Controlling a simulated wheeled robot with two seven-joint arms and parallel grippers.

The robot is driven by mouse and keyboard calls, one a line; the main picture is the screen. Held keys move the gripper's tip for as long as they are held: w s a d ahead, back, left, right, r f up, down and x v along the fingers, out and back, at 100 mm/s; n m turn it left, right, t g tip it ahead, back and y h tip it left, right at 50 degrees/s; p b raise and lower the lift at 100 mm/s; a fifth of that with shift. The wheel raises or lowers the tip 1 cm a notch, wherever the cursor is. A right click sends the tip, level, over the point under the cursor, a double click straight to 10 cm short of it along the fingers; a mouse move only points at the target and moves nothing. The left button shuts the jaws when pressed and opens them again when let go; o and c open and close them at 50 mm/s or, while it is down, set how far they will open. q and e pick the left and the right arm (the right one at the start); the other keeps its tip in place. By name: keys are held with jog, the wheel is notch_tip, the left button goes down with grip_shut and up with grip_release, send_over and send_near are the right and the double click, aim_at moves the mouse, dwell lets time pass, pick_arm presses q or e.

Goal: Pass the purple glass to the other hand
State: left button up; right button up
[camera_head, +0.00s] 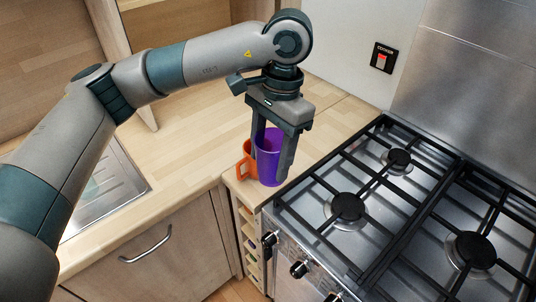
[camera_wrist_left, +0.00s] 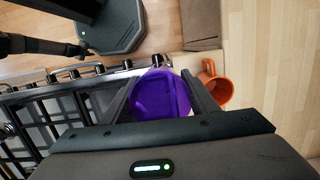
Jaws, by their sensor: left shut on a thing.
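The purple glass (camera_head: 269,163) is upright between the fingers of my left gripper (camera_head: 274,160), at the counter's corner beside the cooker. The left gripper points down and is shut on the glass. In the left wrist view the purple glass (camera_wrist_left: 161,95) shows its open top between the two fingers. I cannot tell whether its base touches the counter. My right gripper is not clearly seen in either view.
The range cooker (camera_head: 352,232) with black grates is just right. A sink (camera_head: 108,190) lies left. The wooden counter (camera_head: 185,140) between is clear.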

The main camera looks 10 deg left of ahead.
pick_arm(q)
jog(key=w+d+f+m, duration=0.4)
jog(key=f, duration=0.1)
jog(key=shift+w+f+t, duration=0.25)
jog(key=shift+f+t, duration=0.05)
